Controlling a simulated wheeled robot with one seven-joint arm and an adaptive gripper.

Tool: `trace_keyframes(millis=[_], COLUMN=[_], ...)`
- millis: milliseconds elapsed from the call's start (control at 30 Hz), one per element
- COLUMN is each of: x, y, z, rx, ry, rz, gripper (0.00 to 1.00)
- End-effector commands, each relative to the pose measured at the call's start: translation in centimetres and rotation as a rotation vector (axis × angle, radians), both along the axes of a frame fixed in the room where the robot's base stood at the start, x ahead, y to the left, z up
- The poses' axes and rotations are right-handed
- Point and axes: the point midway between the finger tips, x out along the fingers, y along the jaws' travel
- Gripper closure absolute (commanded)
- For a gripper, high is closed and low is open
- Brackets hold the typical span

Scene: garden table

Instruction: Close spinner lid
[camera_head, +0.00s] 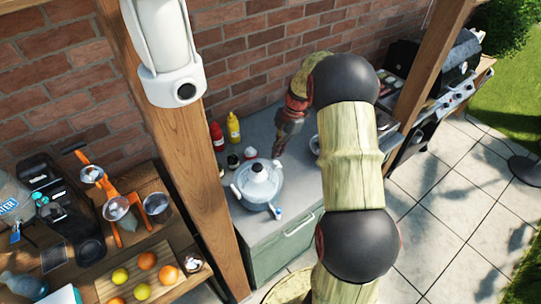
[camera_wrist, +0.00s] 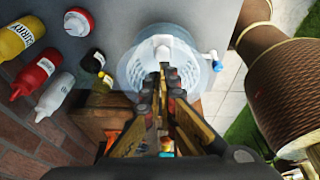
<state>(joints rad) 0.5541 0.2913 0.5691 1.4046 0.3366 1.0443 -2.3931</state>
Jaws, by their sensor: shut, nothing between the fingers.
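My gripper (camera_head: 279,150) points down above and behind the spinner in the head view. In the wrist view my gripper (camera_wrist: 167,72) is shut and empty, its fingertips covering part of the spinner; I cannot tell whether they touch it.
A red bottle (camera_head: 217,136), a yellow bottle (camera_head: 233,127) and small jars stand on the counter (camera_head: 246,222) left of the spinner. A wooden post (camera_head: 190,150) rises at the counter's left end. A side table with fruit (camera_head: 147,260) is further left. A brick wall stands behind.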

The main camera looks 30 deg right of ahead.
Motion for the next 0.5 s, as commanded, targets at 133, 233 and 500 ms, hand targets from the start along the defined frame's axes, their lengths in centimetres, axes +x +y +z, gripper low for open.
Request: trace_keyframes(millis=[133,233,500], x=[0.1,0.1,0.1], y=[-0.8,-1.1,-1.4], z=[-1.8,-2.4,-3.2], rx=[-0.001,-0.001,-0.002], ry=[-0.001,-0.001,-0.001], rz=[0.000,-0.001,-0.001], gripper=[1.00,1.00,1.00])
